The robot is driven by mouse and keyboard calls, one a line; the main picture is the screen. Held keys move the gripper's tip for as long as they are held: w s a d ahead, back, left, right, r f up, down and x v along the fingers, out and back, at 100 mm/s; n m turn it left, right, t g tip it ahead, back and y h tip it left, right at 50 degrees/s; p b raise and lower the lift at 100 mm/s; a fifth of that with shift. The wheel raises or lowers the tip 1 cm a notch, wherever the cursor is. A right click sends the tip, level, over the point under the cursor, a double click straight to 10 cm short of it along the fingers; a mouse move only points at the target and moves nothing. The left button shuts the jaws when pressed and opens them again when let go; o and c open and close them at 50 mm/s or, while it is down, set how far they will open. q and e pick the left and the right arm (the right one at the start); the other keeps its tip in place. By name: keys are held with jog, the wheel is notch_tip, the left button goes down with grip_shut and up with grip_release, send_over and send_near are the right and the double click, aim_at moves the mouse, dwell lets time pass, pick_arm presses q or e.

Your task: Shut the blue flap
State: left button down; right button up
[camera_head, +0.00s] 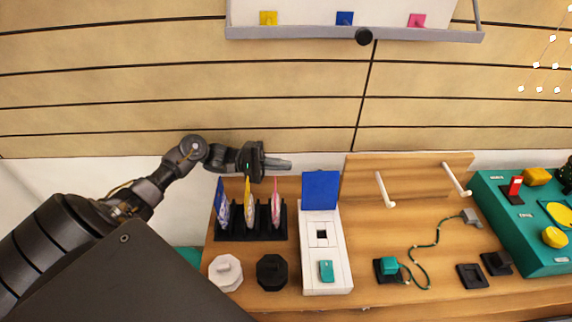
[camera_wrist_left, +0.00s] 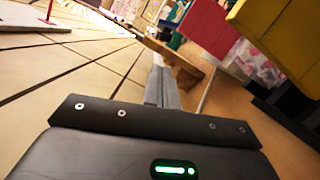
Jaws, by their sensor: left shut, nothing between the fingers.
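The blue flap (camera_head: 321,190) stands raised at the back end of a white box (camera_head: 341,262) on the wooden table. The box has a small dark square opening and a teal piece on its top. My left gripper (camera_head: 288,164) is shut and empty, in the air to the left of the flap and a little behind it, apart from it. Its closed grey fingers also show in the left wrist view (camera_wrist_left: 163,85). My right gripper is not in view.
A black rack (camera_head: 249,236) holds blue, yellow and pink upright packets just below my left gripper. White (camera_head: 225,272) and black (camera_head: 272,272) lidded pots stand in front. Right of the box are a wooden panel with white handles (camera_head: 385,190), a teal plug (camera_head: 388,265) and a teal console (camera_head: 520,240).

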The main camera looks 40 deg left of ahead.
aim_at(319, 189)
pick_arm(q)
jog(key=x, duration=0.8)
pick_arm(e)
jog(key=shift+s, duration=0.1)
pick_arm(q)
jog(key=shift+s, duration=0.1)
